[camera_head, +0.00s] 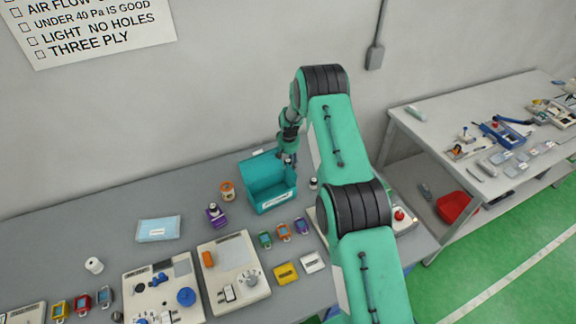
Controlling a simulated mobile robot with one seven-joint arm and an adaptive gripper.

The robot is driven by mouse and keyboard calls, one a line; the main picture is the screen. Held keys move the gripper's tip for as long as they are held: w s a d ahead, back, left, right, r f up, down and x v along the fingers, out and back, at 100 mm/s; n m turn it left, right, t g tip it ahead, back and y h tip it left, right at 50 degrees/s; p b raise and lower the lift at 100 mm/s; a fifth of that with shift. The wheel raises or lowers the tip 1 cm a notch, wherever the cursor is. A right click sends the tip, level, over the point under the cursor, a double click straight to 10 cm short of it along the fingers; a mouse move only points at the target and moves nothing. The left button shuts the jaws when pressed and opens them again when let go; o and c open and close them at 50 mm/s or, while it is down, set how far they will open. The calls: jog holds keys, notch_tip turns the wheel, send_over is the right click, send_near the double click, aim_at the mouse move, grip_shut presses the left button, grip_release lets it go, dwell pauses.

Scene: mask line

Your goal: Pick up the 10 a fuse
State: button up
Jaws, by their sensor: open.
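My gripper (290,160) points down at the back right edge of a teal open bin (262,190). It is small in view, and its fingers look open with nothing visible between them. I cannot pick out the 10 A fuse for certain. Small coloured pieces with pale faces lie in front of the bin: a green one (265,239), an orange one (284,232) and a purple one (301,226). More such pieces, yellow (59,310), red (82,302) and blue-grey (105,296), lie at the front left. Their markings are too small to read. The bin's inside is partly hidden.
The grey bench (120,205) also holds a light blue pack (158,229), an orange-banded jar (227,191), a purple stand (215,214), and two control panels (162,292) (234,277). My arm hides the bench's right part. A second table (450,115) stands at right.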

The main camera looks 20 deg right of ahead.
aim_at(288, 161)
jog(key=shift+c, duration=0.5)
jog(key=c, duration=1.1)
jog(key=shift+r, duration=0.1)
jog(key=shift+r, duration=4.9)
jog(key=shift+c, duration=0.3)
